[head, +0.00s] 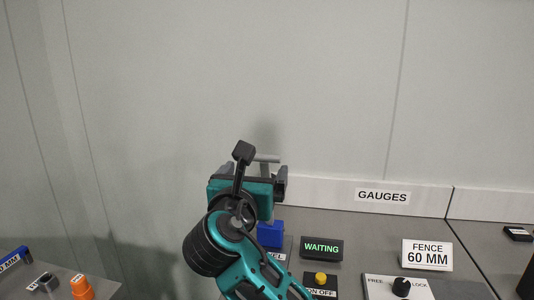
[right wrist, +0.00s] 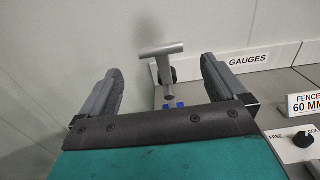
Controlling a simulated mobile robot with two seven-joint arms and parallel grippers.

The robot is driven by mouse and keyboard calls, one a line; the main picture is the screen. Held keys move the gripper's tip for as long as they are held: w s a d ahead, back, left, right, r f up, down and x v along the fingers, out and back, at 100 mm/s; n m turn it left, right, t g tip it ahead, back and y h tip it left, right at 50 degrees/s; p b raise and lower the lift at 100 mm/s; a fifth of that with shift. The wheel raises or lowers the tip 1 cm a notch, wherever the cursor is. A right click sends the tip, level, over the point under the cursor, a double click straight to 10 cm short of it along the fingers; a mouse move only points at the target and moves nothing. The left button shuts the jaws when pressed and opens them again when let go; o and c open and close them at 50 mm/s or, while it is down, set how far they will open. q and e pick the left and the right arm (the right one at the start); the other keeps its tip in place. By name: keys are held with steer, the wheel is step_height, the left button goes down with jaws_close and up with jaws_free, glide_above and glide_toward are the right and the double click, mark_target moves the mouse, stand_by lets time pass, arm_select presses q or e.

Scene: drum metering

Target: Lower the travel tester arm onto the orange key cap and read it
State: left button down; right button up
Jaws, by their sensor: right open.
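The travel tester's arm shows in the right wrist view as a grey lever with a T-shaped handle (right wrist: 160,49), raised between the finger tips and apart from both. In the head view its crossbar (head: 267,158) shows just past my right gripper (head: 254,173). My right gripper is open and empty, also in the right wrist view (right wrist: 161,82). A blue block (head: 270,234) stands below it. The display (head: 322,248) reads WAITING. An orange cap-like piece (head: 80,288) is at the lower left; I cannot tell whether it is the key cap. The tester's base is mostly hidden. My left gripper is out of view.
The bench has a low back wall with a GAUGES label (head: 382,196). A yellow button (head: 321,279), a FENCE 60 MM sign (head: 427,255) and a FREE/LOCK knob (head: 401,287) stand to the right. A second bench surface is at the lower left.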

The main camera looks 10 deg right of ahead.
mark_target(263, 160)
steer(key=x, duration=1)
steer(key=shift+w+d+f, duration=0.1)
steer(key=shift+w, duration=0.2)
steer(key=shift+c, duration=0.3)
steer(key=c, duration=1.3)
steer(key=shift+s+f, duration=0.1)
steer(key=shift+c, duration=0.3)
